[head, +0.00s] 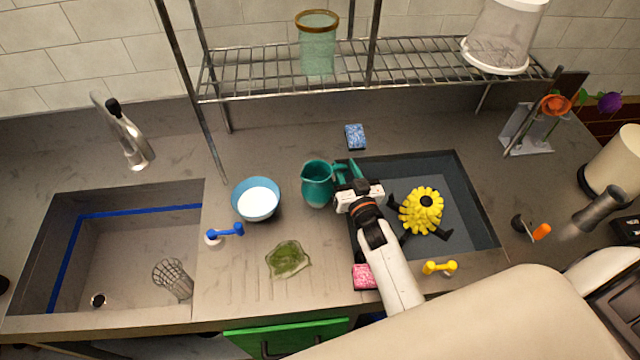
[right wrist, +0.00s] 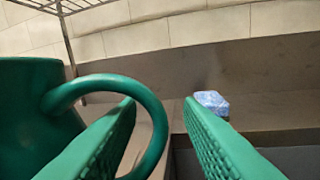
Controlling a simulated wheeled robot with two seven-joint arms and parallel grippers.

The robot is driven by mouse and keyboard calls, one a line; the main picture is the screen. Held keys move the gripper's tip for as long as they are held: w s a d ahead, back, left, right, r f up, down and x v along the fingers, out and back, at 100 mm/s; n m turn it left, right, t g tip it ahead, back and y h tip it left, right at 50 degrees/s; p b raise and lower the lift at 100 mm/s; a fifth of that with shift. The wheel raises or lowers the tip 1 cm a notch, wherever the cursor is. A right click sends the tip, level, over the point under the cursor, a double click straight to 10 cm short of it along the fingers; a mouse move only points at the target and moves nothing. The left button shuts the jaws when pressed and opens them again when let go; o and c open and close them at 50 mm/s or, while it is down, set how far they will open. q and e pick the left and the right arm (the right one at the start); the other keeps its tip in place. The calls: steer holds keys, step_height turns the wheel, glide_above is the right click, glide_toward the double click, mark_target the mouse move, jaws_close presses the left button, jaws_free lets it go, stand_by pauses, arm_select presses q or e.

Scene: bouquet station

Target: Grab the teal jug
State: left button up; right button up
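The teal jug (head: 318,185) stands upright on the counter, between the blue bowl and the dark basin. In the right wrist view the jug (right wrist: 35,105) fills the left side, with its looped handle (right wrist: 163,130) pointing toward my gripper. My right gripper (head: 348,168) is at the jug's handle side in the head view. Its green fingers (right wrist: 160,101) are open in the right wrist view. The far side of the handle loop lies between them, and the left finger overlaps the loop's opening. I cannot tell whether either finger touches the handle. My left gripper is not in view.
A blue bowl (head: 257,200) with white contents stands left of the jug. A dark basin (head: 465,190) holds a yellow flower-like thing (head: 421,211). A blue sponge (head: 355,137) lies behind. A green dish (head: 288,259) sits in front. A wire rack (head: 420,63) is above.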

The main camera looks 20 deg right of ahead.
jaws_close()
steer(key=shift+r, duration=0.3)
